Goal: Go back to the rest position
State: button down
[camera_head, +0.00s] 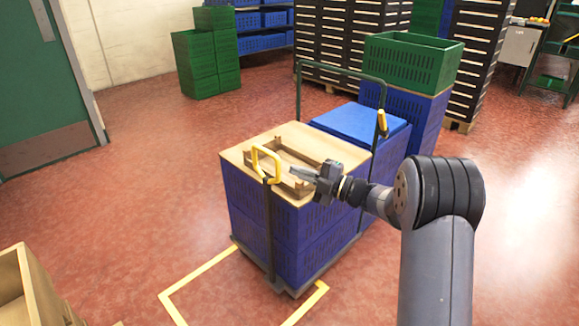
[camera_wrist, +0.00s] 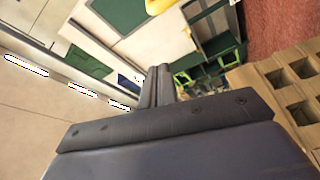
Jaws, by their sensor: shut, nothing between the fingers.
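My gripper (camera_head: 306,173) is in front of my dark grey arm in the head view, over the right side of the wooden-topped stack on the cart. Its fingers are together and nothing is held. In the wrist view the closed fingers (camera_wrist: 158,85) point up the picture, with no object between them. A shallow wooden tray (camera_head: 290,142) lies on the wooden top (camera_head: 240,152), partly hidden by the gripper. No orange can be made out in the tray.
The cart carries blue crates (camera_head: 243,208) and has a yellow handle (camera_head: 266,165) at its front. A green crate (camera_head: 412,62) tops blue crates behind. Green crates (camera_head: 207,62) stand by the back wall. A wooden box (camera_head: 40,290) is at the lower left. Red floor is clear on the left.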

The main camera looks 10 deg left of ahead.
aim_at(278, 158)
jog(key=shift+d, duration=0.2)
jog(key=w+a, duration=0.4)
jog(key=a, duration=0.1)
jog(key=w+a, duration=0.2)
jog(key=shift+a, duration=0.2)
jog(key=shift+w+d+f+t, duration=0.1)
jog(key=shift+w+d+t, duration=0.1)
jog(key=shift+w+t, duration=0.1)
jog(key=shift+d+m, duration=0.1)
jog(key=shift+m, duration=0.2)
